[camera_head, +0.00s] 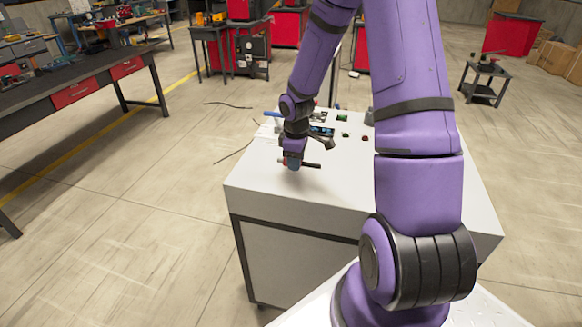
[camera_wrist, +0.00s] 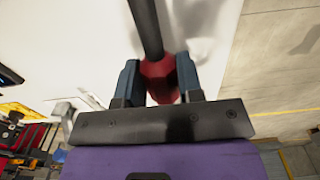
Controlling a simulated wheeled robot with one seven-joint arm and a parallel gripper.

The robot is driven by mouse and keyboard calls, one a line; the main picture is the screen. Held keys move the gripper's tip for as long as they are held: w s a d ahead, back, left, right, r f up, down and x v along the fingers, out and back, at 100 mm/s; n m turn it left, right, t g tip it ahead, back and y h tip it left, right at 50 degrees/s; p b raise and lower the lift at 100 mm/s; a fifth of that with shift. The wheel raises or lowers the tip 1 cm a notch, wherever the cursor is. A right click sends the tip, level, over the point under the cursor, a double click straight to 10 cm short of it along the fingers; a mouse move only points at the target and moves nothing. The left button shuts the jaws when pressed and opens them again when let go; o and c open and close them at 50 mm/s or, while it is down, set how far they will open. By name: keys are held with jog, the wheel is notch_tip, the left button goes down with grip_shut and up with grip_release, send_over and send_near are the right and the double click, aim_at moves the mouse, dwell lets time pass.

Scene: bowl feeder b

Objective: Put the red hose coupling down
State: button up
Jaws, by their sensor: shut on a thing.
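The red hose coupling (camera_wrist: 160,80) is between the two fingers of my gripper (camera_wrist: 159,82) in the wrist view, with a dark rod-like part (camera_wrist: 146,28) running away from it. My gripper is shut on it. In the head view, my gripper (camera_head: 294,164) is low over the near left part of the white table (camera_head: 345,195). A dark rod sticks out to the right of the fingers and a little red shows at their left. I cannot tell whether the coupling touches the table top.
Small items, among them a green piece (camera_head: 342,118) and a dark red piece (camera_head: 365,138), lie toward the back of the white table. Its front and right surface is bare. A long workbench (camera_head: 75,92) stands at the left and a small dark stand (camera_head: 485,80) at the right.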

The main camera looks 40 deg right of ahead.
aim_at(290, 174)
jog(key=shift+w+a, duration=0.25)
jog(key=shift+w, duration=0.6)
jog(key=shift+w+f, duration=0.2)
jog(key=shift+f, duration=1.6)
jog(key=shift+f, duration=0.15)
jog(key=o, duration=1)
